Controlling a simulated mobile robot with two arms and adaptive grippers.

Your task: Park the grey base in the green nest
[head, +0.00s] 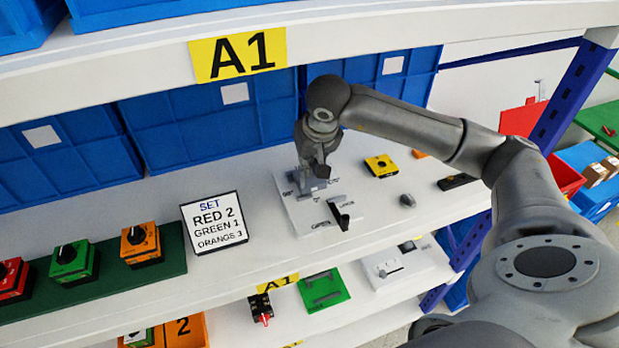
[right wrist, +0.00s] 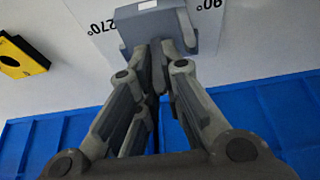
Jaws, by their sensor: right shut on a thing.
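My right gripper (head: 316,172) reaches down onto a white plate on the middle shelf, its fingers shut on a grey block that looks like the grey base (head: 303,184). In the right wrist view my right gripper (right wrist: 157,50) closes on a narrow upper part of the grey base (right wrist: 195,28). The base is over the plate between its 270° and 90° marks; I cannot tell whether it is seated. The green nest (head: 324,288) is a green tray with raised strips on the lower shelf, with no grey base in it. My left gripper is out of view.
The white plate (head: 297,212) has a black lever (head: 340,214) at its front. A yellow switch (head: 381,166) and grey knob (head: 407,200) lie to the right. A sign (head: 214,223) stands left. Blue bins (head: 210,125) are behind; the upper shelf (head: 130,60) overhangs.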

